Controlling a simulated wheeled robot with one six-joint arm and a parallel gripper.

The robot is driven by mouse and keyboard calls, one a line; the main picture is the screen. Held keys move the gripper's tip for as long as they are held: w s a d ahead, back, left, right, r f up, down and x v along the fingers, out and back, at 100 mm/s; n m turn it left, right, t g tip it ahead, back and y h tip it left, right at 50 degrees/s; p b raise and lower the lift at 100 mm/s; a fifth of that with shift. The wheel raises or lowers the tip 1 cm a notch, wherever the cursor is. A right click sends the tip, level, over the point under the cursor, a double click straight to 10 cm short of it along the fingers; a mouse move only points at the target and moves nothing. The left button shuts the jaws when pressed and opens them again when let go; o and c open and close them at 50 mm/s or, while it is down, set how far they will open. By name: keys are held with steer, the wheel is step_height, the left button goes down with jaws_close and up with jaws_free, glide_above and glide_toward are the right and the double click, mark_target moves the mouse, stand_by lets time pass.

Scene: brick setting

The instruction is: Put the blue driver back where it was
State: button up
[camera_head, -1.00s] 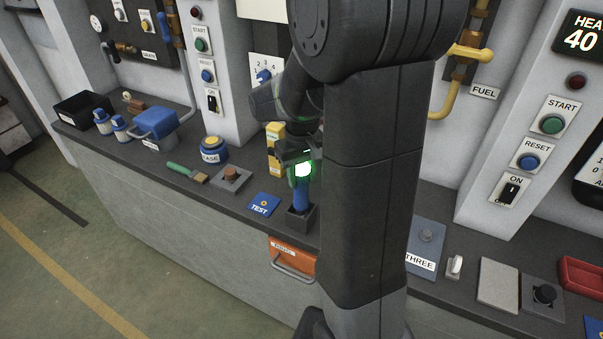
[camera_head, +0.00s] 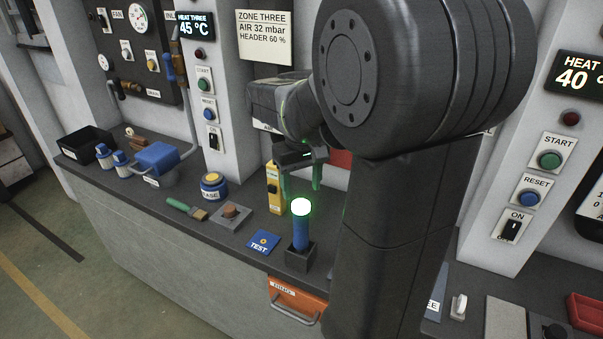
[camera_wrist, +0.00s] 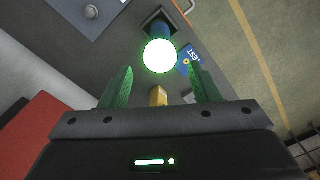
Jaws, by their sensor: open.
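The blue driver (camera_head: 301,232) stands upright in a small dark square holder (camera_head: 297,260) on the counter, its round top glowing white-green. In the wrist view the glowing top (camera_wrist: 160,56) lies beyond the fingertips, with a little of the blue handle (camera_wrist: 164,34) and the dark holder showing behind it. My gripper (camera_head: 300,187) is open and empty, its green fingers apart, above and behind the driver and clear of it. The driver's lower end is hidden inside the holder.
A yellow box (camera_head: 273,190) stands close behind the driver. A blue TEST card (camera_head: 263,242), a grey block with a brown knob (camera_head: 231,215), a brush (camera_head: 184,208) and a blue-yellow BASE pot (camera_head: 213,186) lie to the left. An orange drawer (camera_head: 297,299) is below the counter edge.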

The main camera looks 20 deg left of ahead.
mark_target(301, 205)
steer(key=shift+r, duration=1.65)
step_height(301, 205, down, 13)
steer(key=shift+r, duration=0.1)
step_height(301, 205, up, 3)
steer(key=shift+f, duration=0.1)
steer(key=shift+r, duration=0.65)
